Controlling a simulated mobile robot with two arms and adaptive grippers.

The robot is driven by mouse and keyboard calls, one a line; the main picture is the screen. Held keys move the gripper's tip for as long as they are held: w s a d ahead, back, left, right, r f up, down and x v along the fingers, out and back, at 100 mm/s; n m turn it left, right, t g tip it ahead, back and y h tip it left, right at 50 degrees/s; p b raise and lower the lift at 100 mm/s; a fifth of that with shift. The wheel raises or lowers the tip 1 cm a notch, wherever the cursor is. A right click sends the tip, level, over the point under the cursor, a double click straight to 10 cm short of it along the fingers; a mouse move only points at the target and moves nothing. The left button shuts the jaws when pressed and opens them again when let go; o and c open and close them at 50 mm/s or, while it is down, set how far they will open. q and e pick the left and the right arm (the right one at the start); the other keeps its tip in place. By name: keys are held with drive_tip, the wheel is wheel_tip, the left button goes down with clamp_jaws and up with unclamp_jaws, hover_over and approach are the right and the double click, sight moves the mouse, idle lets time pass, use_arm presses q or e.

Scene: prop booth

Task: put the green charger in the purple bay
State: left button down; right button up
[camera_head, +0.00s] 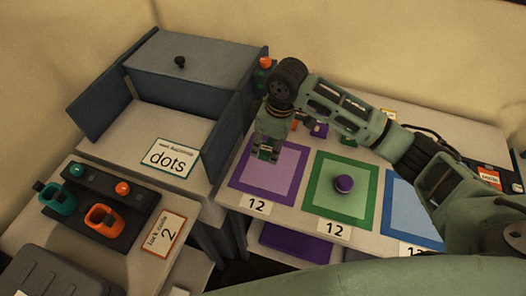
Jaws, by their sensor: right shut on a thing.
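My right gripper (267,152) points down over the back left part of the purple bay (285,192), a purple-framed square with a paler middle on the table. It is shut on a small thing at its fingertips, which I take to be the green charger. The charger is mostly hidden by the fingers, and its green is hard to tell from my green gripper. I cannot tell whether it touches the bay. My left gripper is not in view.
Small orange and purple things stand behind the bays. On the left are a grey box (190,65), a "dots" card (170,157) and a dark rack (95,195).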

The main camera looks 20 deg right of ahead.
sight(263, 154)
drive_tip(key=shift+w+a+f, duration=0.55)
drive_tip(key=shift+w+a, duration=0.1)
drive_tip(key=shift+f, duration=0.35)
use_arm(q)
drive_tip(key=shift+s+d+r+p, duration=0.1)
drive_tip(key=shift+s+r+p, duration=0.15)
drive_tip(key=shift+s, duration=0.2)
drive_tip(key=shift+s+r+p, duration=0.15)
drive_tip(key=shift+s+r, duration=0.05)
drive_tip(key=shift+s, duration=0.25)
use_arm(e)
drive_tip(key=shift+f, duration=1.7)
drive_tip(key=o, duration=1.2)
drive_tip(key=shift+f, duration=0.15)
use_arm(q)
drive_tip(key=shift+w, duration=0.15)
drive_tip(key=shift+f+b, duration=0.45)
use_arm(e)
drive_tip(key=r, duration=0.4)
drive_tip(key=d+r, duration=0.1)
drive_tip(key=r, duration=0.3)
drive_tip(key=s+r, duration=0.1)
drive_tip(key=r, duration=0.3)
drive_tip(key=shift+d+r, duration=0.1)
drive_tip(key=shift+d, duration=0.15)
